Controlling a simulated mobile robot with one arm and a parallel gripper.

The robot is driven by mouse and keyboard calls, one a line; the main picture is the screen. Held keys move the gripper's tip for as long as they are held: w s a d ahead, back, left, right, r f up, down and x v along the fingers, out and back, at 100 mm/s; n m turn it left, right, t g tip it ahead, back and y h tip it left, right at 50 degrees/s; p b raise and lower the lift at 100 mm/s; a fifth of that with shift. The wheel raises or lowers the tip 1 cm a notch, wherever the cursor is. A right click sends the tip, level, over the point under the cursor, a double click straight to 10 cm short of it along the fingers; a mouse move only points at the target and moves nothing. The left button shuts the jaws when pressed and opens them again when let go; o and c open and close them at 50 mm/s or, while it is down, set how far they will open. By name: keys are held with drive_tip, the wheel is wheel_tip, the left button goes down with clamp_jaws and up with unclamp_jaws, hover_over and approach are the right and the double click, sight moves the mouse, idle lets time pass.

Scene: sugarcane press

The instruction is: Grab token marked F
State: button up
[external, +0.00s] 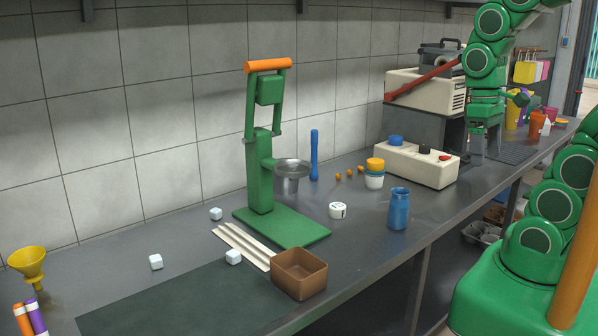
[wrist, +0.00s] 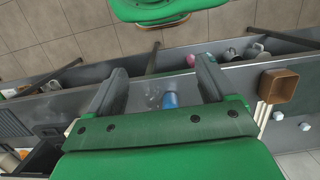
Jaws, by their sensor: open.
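My gripper (external: 486,152) is open and empty, above the far part of the counter, well to the right of and behind the token. In the wrist view my gripper's (wrist: 162,72) two fingers are spread apart, with the blue cup (wrist: 170,99) showing between them. I cannot make out the token in the wrist view.
The green press (external: 262,170) stands left of the token, the blue cup (external: 399,209) right of it. An orange-lidded jar (external: 375,174) and a cream control box (external: 416,163) stand behind. A brown box (external: 299,274), white cubes (external: 156,261) and pale strips (external: 241,245) lie nearer.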

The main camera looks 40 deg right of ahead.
drive_tip(key=shift+w, duration=0.1)
drive_tip(key=w+a+f+m+g+y, duration=0.1)
drive_tip(key=w+a+f+m+y, duration=0.35)
drive_tip(key=w+a, duration=0.5)
drive_tip(key=m+t+y, duration=0.2)
drive_tip(key=m+y, duration=0.6)
drive_tip(key=m, duration=0.2)
hover_over(339, 205)
drive_tip(key=s, duration=0.8)
wheel_tip(339, 205, down, 9)
drive_tip(key=w+d+f+m+t, duration=0.1)
drive_tip(key=d+f+m, duration=0.1)
drive_tip(key=f, duration=0.1)
drive_tip(key=w+d+f+m+t, duration=0.1)
drive_tip(key=w+d+f+m, duration=0.1)
drive_tip(key=f, duration=0.1)
drive_tip(key=w+d+f+m+t, duration=0.2)
drive_tip(key=f, duration=0.1)
drive_tip(key=shift+w+f+m+y, duration=0.25)
drive_tip(key=shift+f+y, duration=0.05)
drive_tip(key=shift+y, duration=0.05)
drive_tip(key=shift+w+x, duration=0.2)
drive_tip(key=shift+x, duration=1.75)
drive_tip(key=shift+w+x, duration=0.15)
drive_tip(key=shift+x, duration=1.8)
drive_tip(key=shift+d+f, duration=0.15)
drive_tip(key=c, duration=1.1)
